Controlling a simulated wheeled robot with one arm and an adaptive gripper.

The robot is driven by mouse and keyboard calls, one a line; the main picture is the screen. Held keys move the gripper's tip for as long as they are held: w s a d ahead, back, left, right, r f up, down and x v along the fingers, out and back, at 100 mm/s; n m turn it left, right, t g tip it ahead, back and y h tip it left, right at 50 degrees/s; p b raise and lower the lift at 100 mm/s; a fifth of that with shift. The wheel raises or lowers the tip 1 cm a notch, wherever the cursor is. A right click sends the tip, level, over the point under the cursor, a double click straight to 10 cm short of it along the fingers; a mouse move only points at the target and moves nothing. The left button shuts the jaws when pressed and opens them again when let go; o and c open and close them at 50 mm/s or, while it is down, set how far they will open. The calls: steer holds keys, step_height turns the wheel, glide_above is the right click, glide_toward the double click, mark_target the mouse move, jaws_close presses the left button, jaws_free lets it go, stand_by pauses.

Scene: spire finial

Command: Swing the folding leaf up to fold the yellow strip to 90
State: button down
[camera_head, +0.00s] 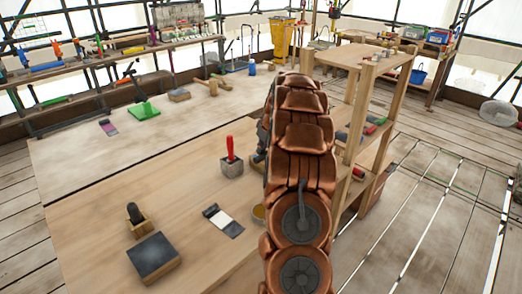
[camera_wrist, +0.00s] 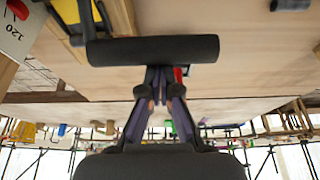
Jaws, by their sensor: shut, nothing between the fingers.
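In the wrist view, which looks upside down, my gripper (camera_wrist: 158,76) is shut and empty. Its fingertips are right at a thick black cylindrical bar (camera_wrist: 150,50), which looks like a handle; I cannot tell if they touch it. A dark arm (camera_wrist: 103,17) runs from the bar to the top edge. A yellow piece (camera_wrist: 72,14), possibly the strip, shows at the top left beside dark parts, cut by the frame. A white card marked 120 with a red shape (camera_wrist: 20,30) is in the corner.
A wooden shelf unit (camera_head: 352,62) stands right of my arm.

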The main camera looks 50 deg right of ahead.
steer(key=shift+s+f+b, duration=0.15)
steer(key=shift+s+b, duration=0.05)
steer(key=shift+b, duration=0.65)
steer(key=s+t+b, duration=0.1)
steer(key=b, duration=0.2)
steer(key=shift+r+b, duration=0.3)
steer(key=shift+r, duration=0.05)
steer(key=shift+s+r+t, duration=0.1)
steer(key=shift+t, duration=0.2)
steer(key=w, duration=0.4)
steer(key=b+v, duration=0.3)
steer(key=v, duration=0.7)
steer(key=shift+r, duration=0.4)
steer(key=shift+w, duration=0.1)
